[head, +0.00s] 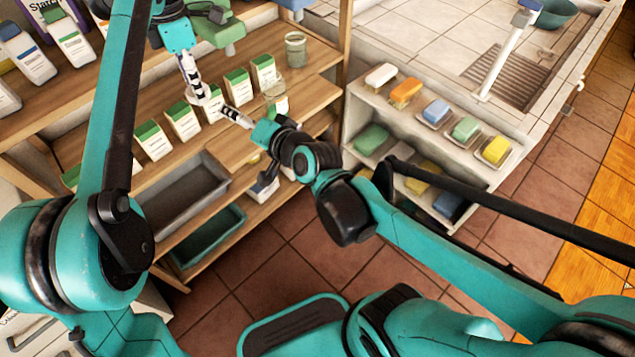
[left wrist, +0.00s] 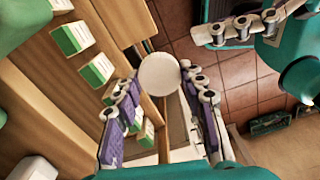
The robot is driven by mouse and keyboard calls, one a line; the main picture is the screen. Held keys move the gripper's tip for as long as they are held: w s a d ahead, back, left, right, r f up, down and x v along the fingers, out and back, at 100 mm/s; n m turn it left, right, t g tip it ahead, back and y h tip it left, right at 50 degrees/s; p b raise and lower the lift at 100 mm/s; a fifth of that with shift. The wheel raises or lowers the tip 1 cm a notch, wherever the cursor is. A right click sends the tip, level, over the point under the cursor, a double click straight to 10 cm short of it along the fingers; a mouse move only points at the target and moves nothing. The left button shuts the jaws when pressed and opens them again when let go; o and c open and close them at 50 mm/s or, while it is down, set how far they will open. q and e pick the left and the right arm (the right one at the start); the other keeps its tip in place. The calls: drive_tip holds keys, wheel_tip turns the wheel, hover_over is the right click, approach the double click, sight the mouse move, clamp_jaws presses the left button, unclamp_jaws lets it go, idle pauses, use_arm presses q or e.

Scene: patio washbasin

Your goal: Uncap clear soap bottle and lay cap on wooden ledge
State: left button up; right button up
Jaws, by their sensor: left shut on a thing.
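My left gripper (left wrist: 157,75) has its two fingers closed on the edges of a white round cap (left wrist: 157,72), seen face-on in the left wrist view. The cap hides what lies behind it, so I cannot tell whether a bottle is under it. In the head view my left gripper (head: 198,92) points down in front of the shelf. My right gripper (head: 236,116) reaches in from the right, its fingertips close to the left one. A clear container (head: 275,92) stands on the shelf behind the right gripper; I cannot tell if it is the soap bottle.
Green-and-white boxes (head: 153,140) line the wooden shelf (head: 120,97). A greenish glass jar (head: 296,50) stands farther back. Grey and green bins (head: 183,192) sit lower. A white unit (head: 352,112) holds coloured soap bars at right. The tiled floor in front is open.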

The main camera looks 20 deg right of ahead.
drive_tip(key=s+d+f+n+g+h, duration=0.2)
drive_tip(key=s+d+f+n+g, duration=0.1)
drive_tip(key=s, duration=0.5)
drive_tip(key=s+d+f+n+g+h, duration=0.2)
drive_tip(key=s+d+f+n+g, duration=0.1)
drive_tip(key=s+d+f+n, duration=0.2)
drive_tip(key=s+d+f, duration=0.1)
drive_tip(key=s+d, duration=0.1)
drive_tip(key=s, duration=0.1)
